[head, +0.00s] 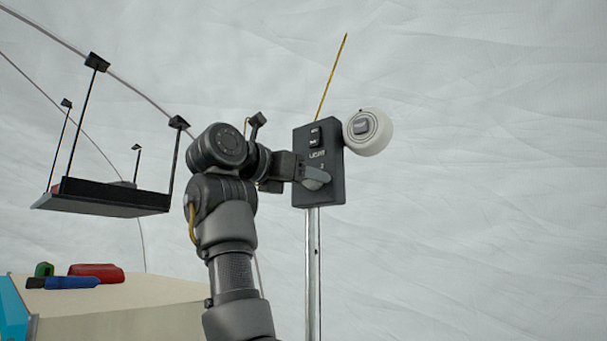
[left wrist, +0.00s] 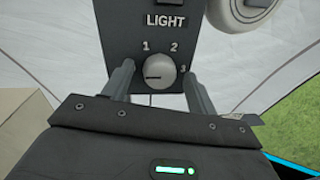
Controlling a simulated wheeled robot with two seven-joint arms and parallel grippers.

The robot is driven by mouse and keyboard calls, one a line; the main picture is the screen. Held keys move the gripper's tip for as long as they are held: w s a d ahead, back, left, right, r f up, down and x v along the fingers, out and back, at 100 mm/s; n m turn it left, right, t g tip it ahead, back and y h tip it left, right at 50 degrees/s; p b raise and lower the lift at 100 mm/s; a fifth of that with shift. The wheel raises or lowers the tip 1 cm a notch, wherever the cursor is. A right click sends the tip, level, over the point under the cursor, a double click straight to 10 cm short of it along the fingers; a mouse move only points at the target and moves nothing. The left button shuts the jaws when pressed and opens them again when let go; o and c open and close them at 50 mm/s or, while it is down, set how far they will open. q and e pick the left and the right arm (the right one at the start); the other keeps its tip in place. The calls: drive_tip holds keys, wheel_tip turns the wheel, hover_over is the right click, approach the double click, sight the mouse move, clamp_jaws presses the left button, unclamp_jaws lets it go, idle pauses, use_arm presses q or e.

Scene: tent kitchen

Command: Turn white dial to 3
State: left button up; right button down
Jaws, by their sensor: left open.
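The white dial (left wrist: 160,72) is on a dark panel (head: 319,140), below the word LIGHT, with the numbers 1, 2 and 3 around it. A short dark mark on the dial's face lies to the left of its middle, not at the 3. My left gripper (left wrist: 159,70) is open, with one finger to the left of the dial and one to the right. Gaps show between the fingers and the dial. In the head view my left gripper reaches the lower part of the panel and partly covers that area. My right gripper is in neither view.
A round white device (head: 368,131) is fixed at the panel's upper right. A metal pole (head: 312,270) holds the panel up. A hanging black shelf (head: 110,200) is to the left. Red and blue items lie on a surface at lower left.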

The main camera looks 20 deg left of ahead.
use_arm(q)
drive_tip(key=shift+c, duration=0.5)
drive_tip(key=c, duration=0.9)
